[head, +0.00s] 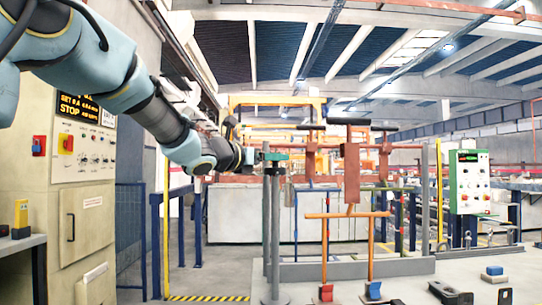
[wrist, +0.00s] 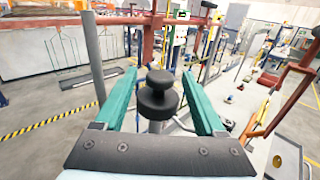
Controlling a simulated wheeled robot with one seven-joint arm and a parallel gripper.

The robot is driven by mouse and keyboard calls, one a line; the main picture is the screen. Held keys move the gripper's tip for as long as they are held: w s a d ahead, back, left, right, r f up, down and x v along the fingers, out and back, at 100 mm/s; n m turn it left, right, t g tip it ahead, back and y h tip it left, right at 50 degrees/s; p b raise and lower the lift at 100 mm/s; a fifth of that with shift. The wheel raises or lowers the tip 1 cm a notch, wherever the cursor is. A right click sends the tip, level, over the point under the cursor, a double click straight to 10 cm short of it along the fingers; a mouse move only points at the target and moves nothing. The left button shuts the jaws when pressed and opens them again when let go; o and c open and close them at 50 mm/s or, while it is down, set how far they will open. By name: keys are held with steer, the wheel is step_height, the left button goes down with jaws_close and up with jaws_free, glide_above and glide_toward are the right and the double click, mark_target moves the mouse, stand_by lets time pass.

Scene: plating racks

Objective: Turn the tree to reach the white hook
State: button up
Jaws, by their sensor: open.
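My gripper (head: 275,157) is open, its two green fingers standing on either side of a black knob (wrist: 158,94) in the wrist view (wrist: 160,85). Gaps show between knob and fingers, so it is not gripped. The knob tops a grey upright post, which shows below my gripper in the head view (head: 275,235). To its right stands a rust-coloured tree-like frame (head: 351,172) with black crossbars and an orange lower rack (head: 348,215). A red piece (head: 326,293) and a blue piece (head: 373,290) are at the rack's lower ends. I cannot make out a white hook.
A control cabinet (head: 84,180) stands at the left. A green-faced control box (head: 469,182) stands at the right. Dark blocks (head: 450,293) lie on the grey surface at front right. Yellow-black floor tape (wrist: 45,122) runs at the left in the wrist view.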

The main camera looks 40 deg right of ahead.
steer(key=shift+d, duration=0.15)
steer(key=shift+c, duration=0.3)
jaws_close()
stand_by(1.1)
